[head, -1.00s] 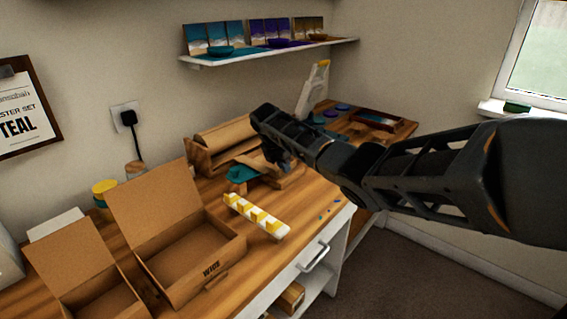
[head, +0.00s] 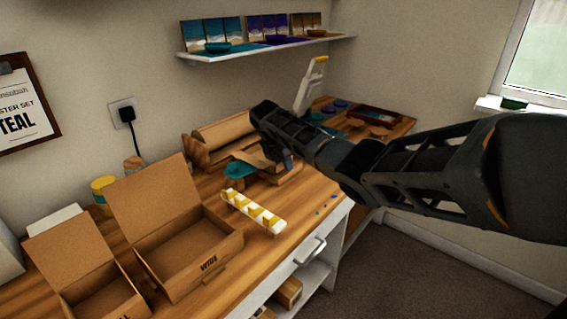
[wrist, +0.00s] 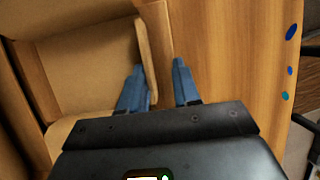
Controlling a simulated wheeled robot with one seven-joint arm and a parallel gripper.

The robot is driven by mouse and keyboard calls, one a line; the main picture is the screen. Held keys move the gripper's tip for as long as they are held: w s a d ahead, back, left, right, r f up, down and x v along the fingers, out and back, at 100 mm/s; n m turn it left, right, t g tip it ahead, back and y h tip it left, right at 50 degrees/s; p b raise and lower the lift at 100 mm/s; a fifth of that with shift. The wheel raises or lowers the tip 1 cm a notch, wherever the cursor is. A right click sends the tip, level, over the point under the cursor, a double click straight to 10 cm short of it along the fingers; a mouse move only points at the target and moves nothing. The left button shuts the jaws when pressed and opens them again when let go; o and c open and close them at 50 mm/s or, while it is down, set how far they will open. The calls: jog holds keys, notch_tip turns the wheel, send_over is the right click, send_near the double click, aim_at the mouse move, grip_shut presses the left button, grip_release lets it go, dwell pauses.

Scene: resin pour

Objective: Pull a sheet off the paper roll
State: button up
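The brown paper roll (head: 222,131) lies in its wooden holder at the back of the workbench. Its loose paper end (head: 254,158) comes off toward the front; in the wrist view the brown paper (wrist: 90,60) fills the left side, with a curled edge (wrist: 147,55). My gripper (head: 284,164) is over this loose end. In the wrist view its two blue fingers (wrist: 160,84) stand apart, with a visible gap. The curled edge reaches close to the left finger's inner side; I cannot tell if they touch. The right finger is clear of the paper.
A teal object (head: 238,170) lies before the roll. A white strip with yellow blocks (head: 250,212) and open cardboard boxes (head: 190,250) are nearer, on the left. A white lever tool (head: 309,88) stands behind. Small coloured dots (wrist: 290,71) lie near the bench edge.

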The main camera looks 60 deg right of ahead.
jog(key=v, duration=0.7)
jog(key=shift+a+r, duration=0.2)
jog(key=shift+r, duration=0.15)
